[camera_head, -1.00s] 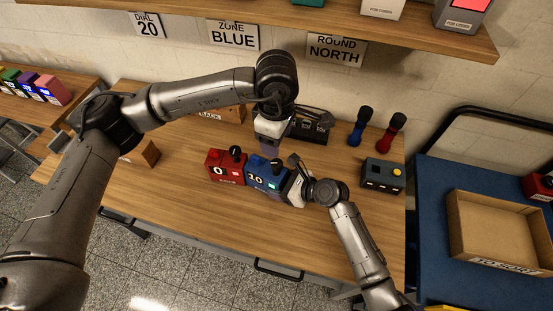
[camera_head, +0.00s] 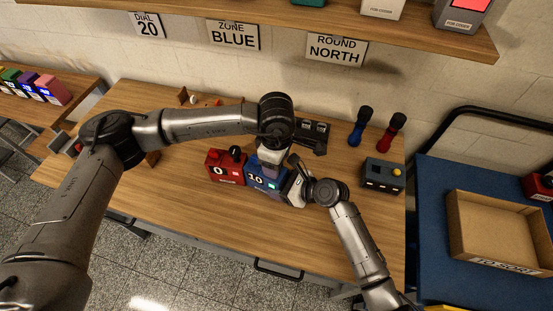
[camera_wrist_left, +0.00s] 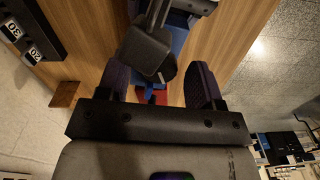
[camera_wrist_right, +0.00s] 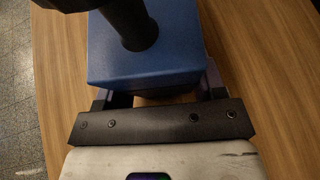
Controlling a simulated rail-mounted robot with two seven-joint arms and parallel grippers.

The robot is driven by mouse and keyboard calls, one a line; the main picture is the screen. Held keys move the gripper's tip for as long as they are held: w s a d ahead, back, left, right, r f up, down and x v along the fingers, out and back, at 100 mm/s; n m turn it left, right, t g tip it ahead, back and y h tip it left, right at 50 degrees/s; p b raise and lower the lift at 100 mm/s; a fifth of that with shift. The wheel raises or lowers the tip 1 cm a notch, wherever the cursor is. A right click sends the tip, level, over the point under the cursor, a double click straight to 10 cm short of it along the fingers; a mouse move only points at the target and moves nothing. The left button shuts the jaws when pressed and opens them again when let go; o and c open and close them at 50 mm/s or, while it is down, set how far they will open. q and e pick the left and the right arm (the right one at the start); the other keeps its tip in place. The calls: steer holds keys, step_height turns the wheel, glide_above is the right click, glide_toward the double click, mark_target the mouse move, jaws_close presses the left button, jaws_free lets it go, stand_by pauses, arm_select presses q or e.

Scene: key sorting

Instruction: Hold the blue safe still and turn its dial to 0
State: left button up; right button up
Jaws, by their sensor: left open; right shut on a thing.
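The blue safe (camera_head: 256,180) stands on the wooden table and its display reads 10. My right gripper (camera_head: 292,190) is shut on the blue safe from its right side. In the right wrist view the safe's blue body (camera_wrist_right: 150,55) sits between the fingers, with the black dial post (camera_wrist_right: 130,22) rising from its top. My left gripper (camera_head: 267,168) is open, pointing down just above the safe, and hides the dial in the head view. In the left wrist view a dark knob-like piece (camera_wrist_left: 147,53) shows between the open fingers; contact cannot be told.
A red safe (camera_head: 218,170) reading 0 stands directly left of the blue one. Blue (camera_head: 357,130) and red (camera_head: 390,135) handled tools and a dark box (camera_head: 380,175) are to the right. A wall sign (camera_head: 148,25) reads DIAL 20. The table front is clear.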

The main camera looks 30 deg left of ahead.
arm_select(q)
steer(key=shift+c, duration=0.4)
steer(key=c, duration=0.9)
steer(key=shift+o, duration=0.2)
steer(key=shift+n, duration=0.3)
steer(key=n, duration=0.4)
steer(key=shift+n, duration=2.1)
steer(key=o, duration=0.9)
